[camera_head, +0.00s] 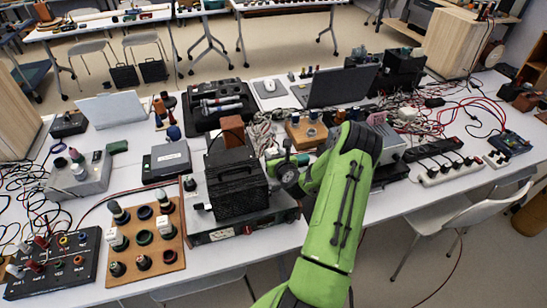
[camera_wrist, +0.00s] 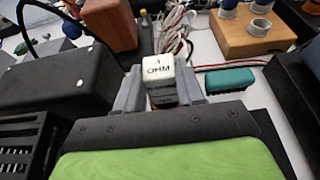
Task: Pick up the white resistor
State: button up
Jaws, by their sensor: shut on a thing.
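The white resistor (camera_wrist: 158,76), a small upright block marked "4 OHM", is in the middle of the wrist view. My gripper (camera_wrist: 160,92) is shut on it, with one grey finger on each side. The resistor's lower part is darker and partly hidden by my gripper's body. In the head view my green arm reaches in from the bottom to the right of the black box. There I cannot clearly make out the resistor between the fingers. Other white blocks stand on the wooden board (camera_head: 128,250) at the left of the head view.
A black box (camera_head: 236,180) stands on a grey unit (camera_head: 240,228) left of my arm. A teal block (camera_wrist: 230,79) and a wooden board with sockets (camera_wrist: 258,36) lie to the right in the wrist view. An open laptop (camera_head: 340,86) and loose cables lie behind.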

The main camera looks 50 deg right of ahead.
notch_tip(320, 180, up, 18)
jog(key=p, duration=0.5)
